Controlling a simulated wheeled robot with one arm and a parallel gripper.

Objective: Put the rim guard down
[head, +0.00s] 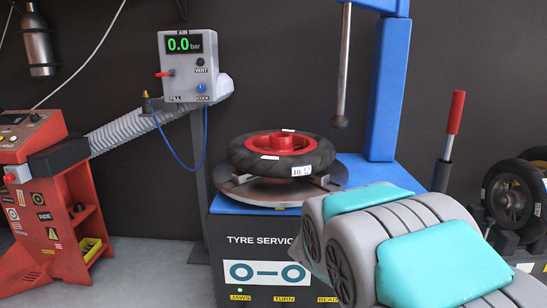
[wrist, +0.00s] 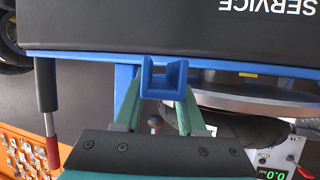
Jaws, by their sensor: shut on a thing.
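The rim guard (wrist: 163,82) is a small blue U-shaped piece in the wrist view. My gripper (wrist: 160,98) is shut on it, with one green finger on each side. The guard shows in front of the blue edge of the tyre machine; I cannot tell whether it touches anything there. The tyre machine has a blue top (head: 385,173) and a dark front cabinet. A black tyre on a red rim (head: 283,152) lies flat on its round turntable (head: 250,191). In the head view my arm covers the lower right, and the gripper and guard do not show.
A red-handled lever (head: 451,130) is at the right, also in the wrist view (wrist: 50,130).

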